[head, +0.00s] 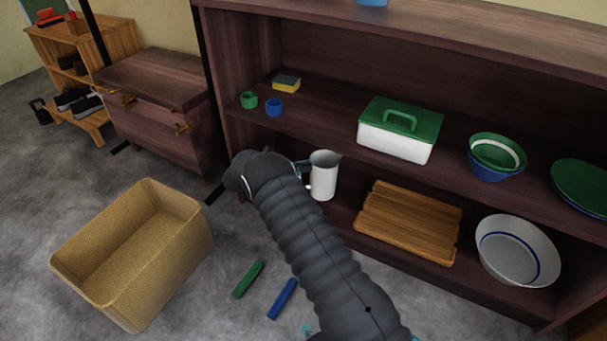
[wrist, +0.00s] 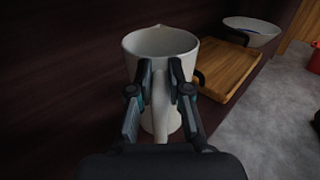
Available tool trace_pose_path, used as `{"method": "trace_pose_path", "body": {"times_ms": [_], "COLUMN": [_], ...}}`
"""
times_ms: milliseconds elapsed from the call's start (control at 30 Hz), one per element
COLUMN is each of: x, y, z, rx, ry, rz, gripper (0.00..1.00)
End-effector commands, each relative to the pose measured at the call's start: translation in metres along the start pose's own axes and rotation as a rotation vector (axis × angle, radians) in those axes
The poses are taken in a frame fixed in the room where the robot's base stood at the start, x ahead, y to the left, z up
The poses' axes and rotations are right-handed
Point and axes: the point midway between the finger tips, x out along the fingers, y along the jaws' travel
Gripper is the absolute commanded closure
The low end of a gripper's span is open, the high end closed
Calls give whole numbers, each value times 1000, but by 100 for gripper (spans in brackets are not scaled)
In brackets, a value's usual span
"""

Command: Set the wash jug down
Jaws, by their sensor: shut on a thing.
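The white wash jug (head: 323,176) is upright at the left part of the shelf unit's lower level, left of the wooden board. In the wrist view the jug (wrist: 158,42) shows its open rim, with its handle toward me. My gripper (wrist: 161,68) has its two dark fingers closed on either side of the handle. In the head view my arm hides most of the gripper. Whether the jug's base touches the lower shelf cannot be told.
The wooden slatted board (head: 410,222) and a white basin (head: 517,250) are right of the jug. Above are a green-lidded box (head: 400,142), bowls (head: 496,158) and two small rings. A wicker basket (head: 180,245) and two sticks lie on the floor.

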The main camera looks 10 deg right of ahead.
Motion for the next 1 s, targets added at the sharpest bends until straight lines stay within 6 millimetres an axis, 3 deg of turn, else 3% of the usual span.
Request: {"method": "trace_pose_path", "body": {"times_ms": [300, 667, 700, 767, 1000], "x": [2, 3, 3, 3, 3], "y": [3, 3, 3, 3, 3], "z": [-35, -38, -38, -38, -38], "rx": [1, 1, -1, -1, -1], "ry": [-1, -1, 0, 0, 0], "rz": [-1, 0, 0, 0, 0], "gripper": [100, 100, 72, 57, 57]}}
